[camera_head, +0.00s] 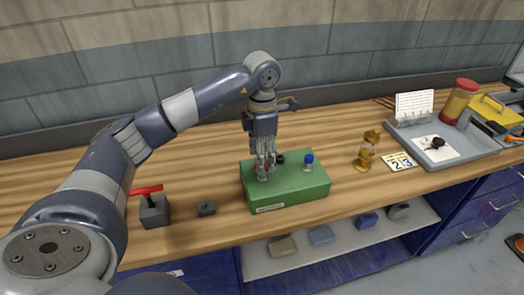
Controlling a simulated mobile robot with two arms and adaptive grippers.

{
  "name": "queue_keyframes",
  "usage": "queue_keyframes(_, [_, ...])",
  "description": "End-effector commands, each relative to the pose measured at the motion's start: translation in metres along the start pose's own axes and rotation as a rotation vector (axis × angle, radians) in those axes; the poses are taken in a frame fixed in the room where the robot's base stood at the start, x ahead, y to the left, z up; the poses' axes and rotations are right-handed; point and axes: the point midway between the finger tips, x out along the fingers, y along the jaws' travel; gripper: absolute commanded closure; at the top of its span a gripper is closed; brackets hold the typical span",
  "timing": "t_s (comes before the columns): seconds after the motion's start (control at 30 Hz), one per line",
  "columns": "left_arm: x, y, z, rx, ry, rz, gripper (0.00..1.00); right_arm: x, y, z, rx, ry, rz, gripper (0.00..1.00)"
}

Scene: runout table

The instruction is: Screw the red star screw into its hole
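A green box (290,187) with a small label on its front stands on the wooden table. My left gripper (267,170) points straight down over the left part of its top. Small bits of red show at the fingers, likely the red star screw (257,168), mostly hidden behind them. I cannot tell whether the fingers are shut on it or stand around it. A screw with a blue head (309,160) stands upright on the right part of the box top. A dark round thing (280,159) shows between them. The hole is not clearly seen. My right gripper is not in view.
Left of the box are a grey block with a red T-handle (153,207) and a small grey block (206,208). To the right are an amber bottle-like thing (367,150), a number card (398,161) and a grey tray (484,150). A shelf (345,250) lies below.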

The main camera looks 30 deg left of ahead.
Motion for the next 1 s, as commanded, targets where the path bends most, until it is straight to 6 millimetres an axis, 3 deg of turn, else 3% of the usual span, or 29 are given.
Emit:
queue_keyframes(0.1, [0.015,0.0,0.0,-0.001,0.0,0.0,0.47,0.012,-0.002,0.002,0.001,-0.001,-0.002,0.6])
queue_keyframes(0.27, [0.02,0.0,0.0,-0.034,-0.001,0.0,0.47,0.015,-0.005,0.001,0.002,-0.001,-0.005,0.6])
queue_keyframes(0.7, [0.019,0.0,0.0,-0.546,0.001,-0.001,0.47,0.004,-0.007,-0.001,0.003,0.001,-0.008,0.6])
queue_keyframes(1.0, [0.019,0.001,0.0,-0.711,0.0,0.0,0.47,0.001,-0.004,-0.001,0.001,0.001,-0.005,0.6])
